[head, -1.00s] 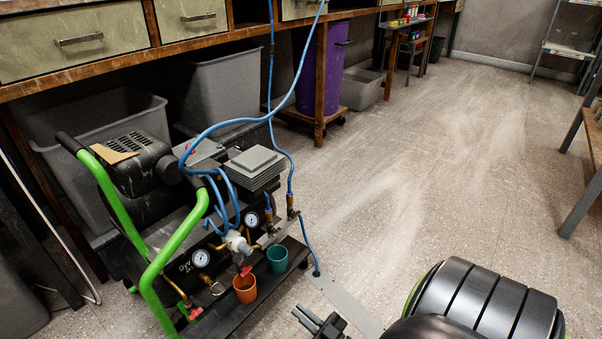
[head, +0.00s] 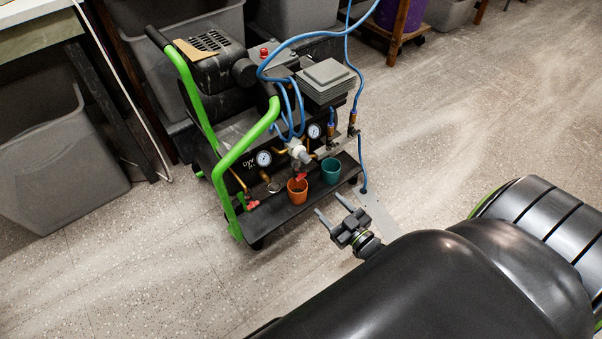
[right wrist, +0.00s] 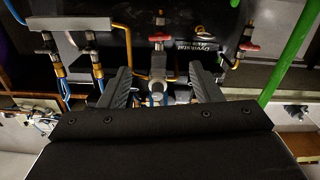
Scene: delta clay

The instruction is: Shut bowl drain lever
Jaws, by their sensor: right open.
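The compressor (head: 215,110) stands on the floor with green handles and two gauges. A red lever (head: 300,178) sits under its pale regulator and bowl (head: 298,152), just above an orange cup (head: 297,190). In the right wrist view this red lever (right wrist: 160,38) shows near the top middle, beyond the fingers. A second red lever (head: 252,205) is low at the compressor's left; it appears at right in the wrist view (right wrist: 250,47). My right gripper (head: 333,211) is open and empty, right of and in front of the orange cup, apart from it. My left gripper is out of view.
A teal cup (head: 331,169) stands beside the orange one on the black shelf. Blue hoses (head: 362,165) hang at the compressor's right. A grey bin (head: 55,150) stands at left. Floor in front and at right is clear.

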